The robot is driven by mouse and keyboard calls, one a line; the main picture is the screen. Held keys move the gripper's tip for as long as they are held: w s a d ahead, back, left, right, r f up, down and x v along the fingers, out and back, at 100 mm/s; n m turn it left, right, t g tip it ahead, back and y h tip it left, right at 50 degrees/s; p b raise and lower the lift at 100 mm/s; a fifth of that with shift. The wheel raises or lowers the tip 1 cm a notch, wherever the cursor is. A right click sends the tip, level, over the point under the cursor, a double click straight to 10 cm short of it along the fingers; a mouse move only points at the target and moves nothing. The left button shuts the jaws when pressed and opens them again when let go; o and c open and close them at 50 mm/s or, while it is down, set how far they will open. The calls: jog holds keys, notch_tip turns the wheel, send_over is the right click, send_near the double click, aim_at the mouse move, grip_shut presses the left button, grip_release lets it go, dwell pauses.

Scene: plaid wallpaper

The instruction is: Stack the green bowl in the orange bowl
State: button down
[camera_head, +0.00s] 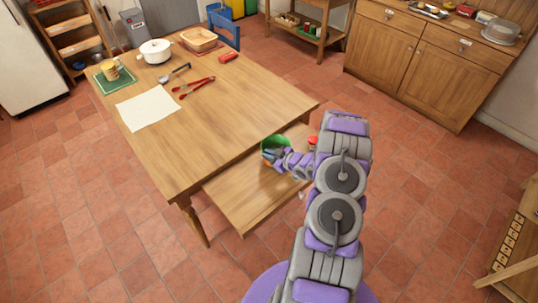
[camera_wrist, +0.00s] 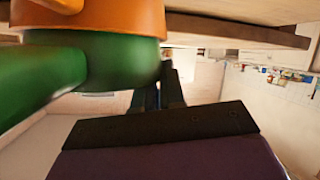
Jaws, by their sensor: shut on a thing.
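The green bowl (camera_head: 276,141) is at the pull-out wooden board at the table's front right, with my gripper (camera_head: 270,156) at its near side. In the wrist view the green bowl (camera_wrist: 115,62) fills the upper left, and the dark fingers of my gripper (camera_wrist: 162,90) are shut on its edge. An orange round body, seemingly the orange bowl (camera_wrist: 100,14), shows directly against the green one in the wrist view. Whether they touch or the green one sits inside is unclear. The orange bowl cannot be made out in the head view.
The pull-out board (camera_head: 245,195) juts from the table (camera_head: 235,105). A red object (camera_head: 312,140) is beside my arm. Red tongs (camera_head: 193,86), a ladle (camera_head: 174,72), a white pot (camera_head: 155,51), a basket (camera_head: 199,39) and paper (camera_head: 147,108) lie farther back. The board's front is clear.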

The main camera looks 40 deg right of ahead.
jog(key=shift+f, duration=0.4)
jog(key=shift+f, duration=0.1)
jog(key=c, duration=1.2)
grip_release()
